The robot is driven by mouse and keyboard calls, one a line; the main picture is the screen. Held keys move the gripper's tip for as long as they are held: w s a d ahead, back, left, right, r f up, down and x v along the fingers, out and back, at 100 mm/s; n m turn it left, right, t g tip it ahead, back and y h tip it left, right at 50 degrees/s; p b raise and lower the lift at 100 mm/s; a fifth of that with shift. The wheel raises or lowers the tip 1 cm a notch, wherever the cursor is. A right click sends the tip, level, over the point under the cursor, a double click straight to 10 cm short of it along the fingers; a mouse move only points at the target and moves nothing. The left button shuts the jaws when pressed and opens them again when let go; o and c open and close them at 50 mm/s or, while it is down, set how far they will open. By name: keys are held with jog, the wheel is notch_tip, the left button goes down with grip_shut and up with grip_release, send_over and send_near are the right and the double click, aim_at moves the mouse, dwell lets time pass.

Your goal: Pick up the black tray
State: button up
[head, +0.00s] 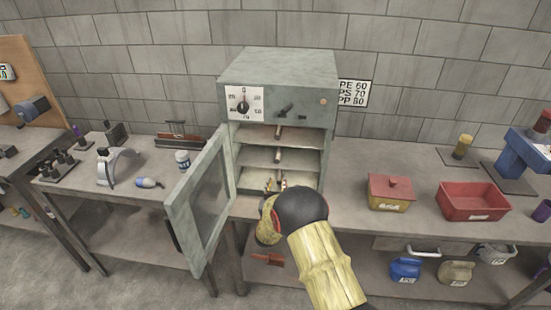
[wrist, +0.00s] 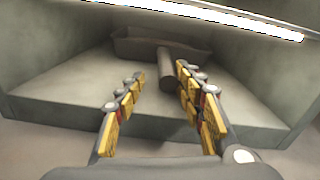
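A dark grey tray (wrist: 140,44) with a thick rounded handle (wrist: 178,70) lies on the floor of a grey compartment in the wrist view. The handle points toward me. My gripper (wrist: 160,74) is open, its yellow-padded fingers spread, with the near end of the handle just ahead of and between the fingertips, nearer the right finger. No contact is visible. In the head view, my gripper (head: 276,184) reaches into the bottom of the open grey oven (head: 281,72). My wrist hides much of that bottom level, and the tray cannot be made out there.
The oven door (head: 200,195) stands open to the left. Two shelf levels with handles, upper (head: 279,132) and middle (head: 278,155), are above my gripper.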

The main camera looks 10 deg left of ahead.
aim_at(279, 172)
jog(key=shift+w+a+r, duration=0.2)
jog(key=shift+w+r, duration=0.35)
jog(key=w, duration=0.1)
jog(key=w+b, duration=0.1)
jog(key=w, duration=0.1)
jog(key=w+b, duration=0.1)
jog(key=w, duration=0.1)
jog(key=shift+w+d+f, duration=0.1)
jog(key=shift+d+f, duration=0.1)
jog(key=shift+d, duration=0.2)
jog(key=shift+w+r, duration=0.15)
jog(key=shift+w, duration=0.4)
jog(key=shift+c, duration=1.4)
grip_shut()
jog(key=shift+r, duration=0.1)
